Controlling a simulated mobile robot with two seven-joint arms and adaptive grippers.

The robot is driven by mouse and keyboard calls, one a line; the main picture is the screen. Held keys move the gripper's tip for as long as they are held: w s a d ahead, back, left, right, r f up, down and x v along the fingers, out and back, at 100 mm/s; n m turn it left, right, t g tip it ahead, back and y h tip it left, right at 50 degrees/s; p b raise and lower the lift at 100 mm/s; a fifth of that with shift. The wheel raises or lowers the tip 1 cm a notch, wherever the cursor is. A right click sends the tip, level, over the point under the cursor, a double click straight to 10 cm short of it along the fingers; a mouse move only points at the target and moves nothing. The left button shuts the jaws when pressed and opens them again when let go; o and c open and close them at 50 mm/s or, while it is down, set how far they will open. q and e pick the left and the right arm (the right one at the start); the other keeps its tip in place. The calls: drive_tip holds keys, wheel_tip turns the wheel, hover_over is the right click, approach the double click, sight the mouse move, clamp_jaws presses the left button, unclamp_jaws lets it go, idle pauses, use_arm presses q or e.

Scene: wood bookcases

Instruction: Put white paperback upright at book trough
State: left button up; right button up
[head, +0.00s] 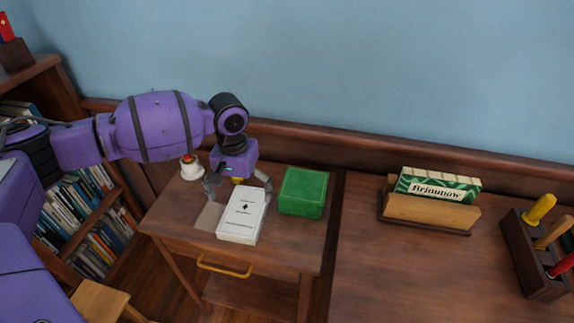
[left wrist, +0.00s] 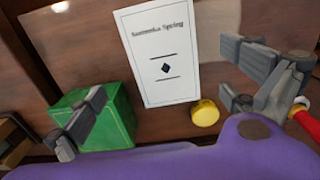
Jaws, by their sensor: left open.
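The white paperback (head: 241,218) lies flat, cover up, on the small wooden side table; its cover also shows in the left wrist view (left wrist: 158,45). My left gripper (head: 238,187) is open above the paperback's far end, its fingers spread to either side; both fingers show in the left wrist view (left wrist: 168,82), with nothing held between them. The book trough (head: 432,212) stands on the larger table at the right, with a green and white book (head: 438,186) upright in it. My right gripper is not in view.
A green box (head: 303,192) stands right of the paperback. A white thing with a red top (head: 191,168) stands behind left. A small yellow round thing (left wrist: 205,113) is near the paperback's end. A rack (head: 532,262) with colored handles is at far right.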

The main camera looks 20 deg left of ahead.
sight(244, 210)
use_arm(q)
drive_tip(key=f, duration=0.7)
drive_tip(key=shift+w+a+f, duration=0.2)
drive_tip(key=shift+w+a, duration=0.15)
drive_tip(key=shift+w, duration=0.05)
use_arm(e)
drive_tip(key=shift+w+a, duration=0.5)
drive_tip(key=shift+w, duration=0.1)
use_arm(q)
drive_tip(key=shift+r, duration=0.1)
drive_tip(key=c, duration=1.5)
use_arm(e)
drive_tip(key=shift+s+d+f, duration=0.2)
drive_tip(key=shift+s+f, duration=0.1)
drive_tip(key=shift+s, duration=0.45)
